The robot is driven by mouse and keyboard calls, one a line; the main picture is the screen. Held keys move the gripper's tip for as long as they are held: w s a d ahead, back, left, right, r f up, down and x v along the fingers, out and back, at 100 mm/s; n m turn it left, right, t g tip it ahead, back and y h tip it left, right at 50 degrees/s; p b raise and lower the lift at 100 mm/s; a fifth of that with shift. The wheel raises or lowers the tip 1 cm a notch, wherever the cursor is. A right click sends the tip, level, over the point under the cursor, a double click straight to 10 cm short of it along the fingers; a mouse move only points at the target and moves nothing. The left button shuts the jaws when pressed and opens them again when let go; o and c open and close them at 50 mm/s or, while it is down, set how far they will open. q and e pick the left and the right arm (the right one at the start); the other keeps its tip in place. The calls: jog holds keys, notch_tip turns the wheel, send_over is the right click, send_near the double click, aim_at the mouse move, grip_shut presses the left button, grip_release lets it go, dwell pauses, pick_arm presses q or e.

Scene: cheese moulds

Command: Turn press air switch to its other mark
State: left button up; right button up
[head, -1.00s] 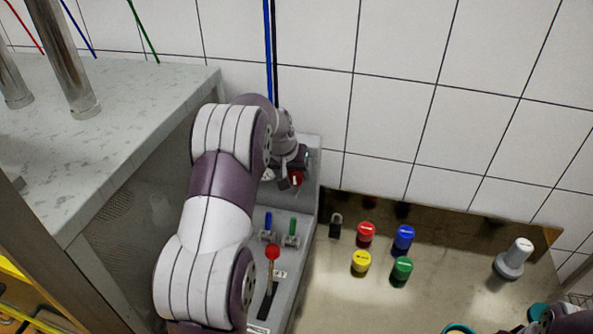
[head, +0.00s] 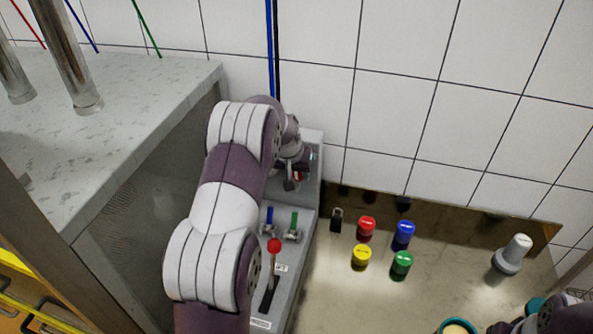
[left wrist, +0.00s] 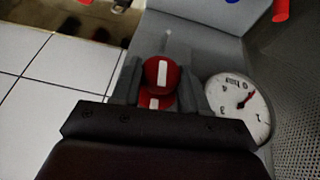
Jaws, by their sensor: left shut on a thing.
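The press air switch is a round red knob with a white bar; in the left wrist view (left wrist: 161,74) the bar runs nearly up and down the picture. In the head view only a little red of it shows (head: 296,175) on the grey panel by the wall. My left gripper (left wrist: 160,88) has a finger on each side of the knob and is shut on it. In the head view my left gripper (head: 292,178) is partly hidden by its own wrist. The marks around the knob cannot be read. Fingers of my right gripper do not show.
A gauge (left wrist: 238,108) with a red needle sits beside the knob. The panel also holds a red-topped lever (head: 274,247), a blue handle (head: 269,216) and a green handle (head: 293,221). Coloured caps, a padlock (head: 336,219) and a white-topped stamp (head: 513,254) stand on the worktop.

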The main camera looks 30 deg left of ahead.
pick_arm(q)
jog(key=shift+d+y, duration=0.1)
jog(key=shift+y, duration=0.3)
jog(key=shift+w+f+y, duration=0.1)
jog(key=shift+f+y, duration=0.05)
jog(key=shift+y, duration=0.25)
jog(key=y+b, duration=0.1)
jog(key=b, duration=0.2)
jog(key=y+b, duration=0.1)
jog(key=b, duration=0.2)
jog(key=m+g+y+b, duration=0.1)
jog(key=b, duration=0.3)
jog(key=shift+d+f+y, duration=0.3)
jog(key=shift+f+y, duration=0.1)
jog(key=shift+r+y, duration=0.25)
jog(key=shift+y, duration=0.15)
jog(key=shift+r+m+y, duration=0.25)
jog(key=shift+m+y, duration=0.05)
jog(key=shift+y, duration=0.1)
jog(key=p, duration=0.1)
jog(key=y+p, duration=0.1)
jog(key=p, duration=0.1)
jog(key=shift+d+r+g, duration=0.1)
jog(key=shift+r+g, duration=0.15)
jog(key=shift+g, duration=0.05)
jog(key=shift+f+m+y+p, duration=0.35)
jog(key=shift+y+p, duration=0.25)
jog(key=shift+p, duration=0.35)
